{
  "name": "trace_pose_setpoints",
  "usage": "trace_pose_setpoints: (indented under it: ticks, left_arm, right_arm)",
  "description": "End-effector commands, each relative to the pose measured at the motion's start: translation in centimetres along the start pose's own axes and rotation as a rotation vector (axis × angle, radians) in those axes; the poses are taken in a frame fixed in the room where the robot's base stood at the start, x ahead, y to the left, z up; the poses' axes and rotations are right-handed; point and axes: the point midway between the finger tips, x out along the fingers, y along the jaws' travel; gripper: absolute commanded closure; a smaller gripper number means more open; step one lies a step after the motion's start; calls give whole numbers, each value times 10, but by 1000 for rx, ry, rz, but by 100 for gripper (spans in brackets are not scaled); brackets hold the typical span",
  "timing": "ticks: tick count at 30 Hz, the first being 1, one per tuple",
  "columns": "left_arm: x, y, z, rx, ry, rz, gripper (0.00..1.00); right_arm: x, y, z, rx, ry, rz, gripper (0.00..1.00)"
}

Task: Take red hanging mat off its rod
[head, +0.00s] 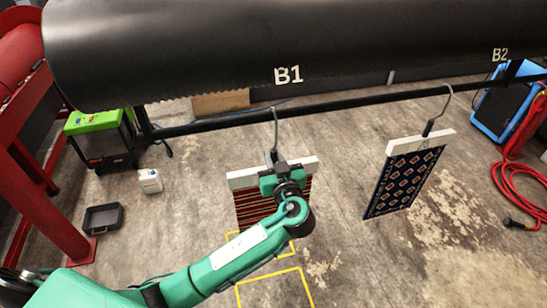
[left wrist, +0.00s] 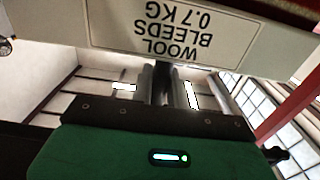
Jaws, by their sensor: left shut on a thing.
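The red striped mat (head: 245,208) hangs from a white clamp bar (head: 243,180) under the label B1. A grey hook (head: 275,130) runs up from the bar to the black rod (head: 345,104); its top overlaps the rod. My left gripper (head: 283,172) is in front of the bar and hides its middle and part of the mat. It is shut on the dark grip of the mat's hanger. In the left wrist view the fingers (left wrist: 163,88) close around a dark post, beside the white bar (left wrist: 110,38) with an upside-down label "WOOL BLEEDS 0.7 KG". My right gripper is not in view.
A dark blue patterned mat (head: 405,183) hangs from the same rod to the right. A large black roller (head: 190,50) lies above the rod. Yellow floor marks (head: 270,275) lie below. A black tray (head: 103,219) and a white jug (head: 150,181) stand on the left floor.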

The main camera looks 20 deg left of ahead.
Motion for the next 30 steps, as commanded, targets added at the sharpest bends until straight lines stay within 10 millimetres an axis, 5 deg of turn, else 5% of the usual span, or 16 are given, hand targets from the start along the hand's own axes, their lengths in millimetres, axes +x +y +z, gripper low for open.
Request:
trace_pose_setpoints:
  ticks: [17, 30]
  left_arm:
    - [0, 0, -1, -1, 1, 0, 100]
    - [0, 0, -24, -2, 1, 0, 100]
  right_arm:
    - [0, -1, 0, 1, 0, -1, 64]
    - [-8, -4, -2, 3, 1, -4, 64]
